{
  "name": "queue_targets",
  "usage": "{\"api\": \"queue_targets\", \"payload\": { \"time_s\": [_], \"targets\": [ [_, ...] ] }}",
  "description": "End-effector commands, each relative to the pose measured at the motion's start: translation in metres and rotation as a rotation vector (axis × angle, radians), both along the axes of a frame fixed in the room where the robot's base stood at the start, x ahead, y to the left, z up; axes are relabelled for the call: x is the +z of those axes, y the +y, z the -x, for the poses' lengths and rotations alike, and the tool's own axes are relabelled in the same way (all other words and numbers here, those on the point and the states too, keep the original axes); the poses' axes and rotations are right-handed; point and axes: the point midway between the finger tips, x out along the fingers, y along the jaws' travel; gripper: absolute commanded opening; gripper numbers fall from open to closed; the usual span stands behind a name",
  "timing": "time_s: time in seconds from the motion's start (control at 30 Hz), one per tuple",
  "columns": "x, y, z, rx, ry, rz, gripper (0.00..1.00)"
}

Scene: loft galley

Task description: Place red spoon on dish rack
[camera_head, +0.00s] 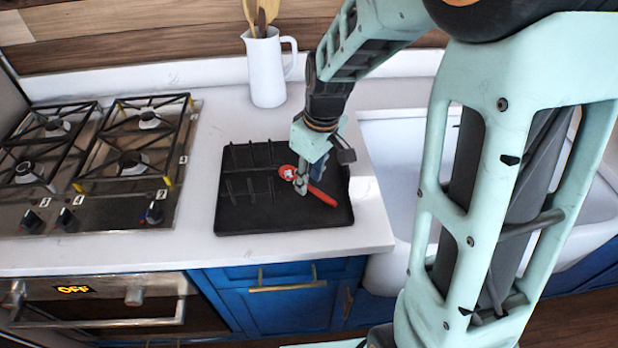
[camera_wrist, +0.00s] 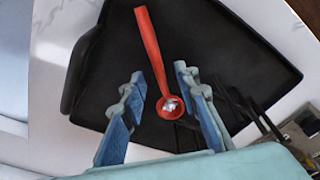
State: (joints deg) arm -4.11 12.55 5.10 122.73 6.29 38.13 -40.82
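The red spoon (camera_head: 320,194) lies on the black dish rack (camera_head: 262,220), right of its prongs, with its round bowl toward the left. In the wrist view, the spoon (camera_wrist: 151,48) has its handle pointing up the picture, and the dish rack (camera_wrist: 230,50) spreads beneath it. My gripper (camera_head: 303,184) is low over the rack at the spoon. In the wrist view, its blue-padded fingers (camera_wrist: 160,75) are apart, one on each side of the spoon, with visible gaps. The gripper is open and holds nothing. In the head view it partly hides the spoon.
A gas stove (camera_head: 105,160) stands left of the rack. A white jug (camera_head: 266,70) with wooden utensils stands behind it. A white sink (camera_head: 395,160) is to the right, partly hidden by my arm. Bare white counter (camera_head: 195,225) lies between stove and rack.

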Motion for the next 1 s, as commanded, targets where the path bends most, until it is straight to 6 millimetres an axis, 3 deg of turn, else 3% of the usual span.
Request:
{"api": "queue_targets", "payload": {
  "time_s": [0.3,0.5,0.7,1.0],
  "targets": [
    [0.069,-0.007,0.006,-0.001,-0.007,0.000,0.29],
    [0.100,-0.011,0.009,0.000,-0.004,0.000,0.29],
    [0.111,-0.012,0.012,0.000,-0.001,0.000,0.29],
    [0.111,-0.012,0.011,0.000,-0.004,0.000,0.29]
  ]
}}
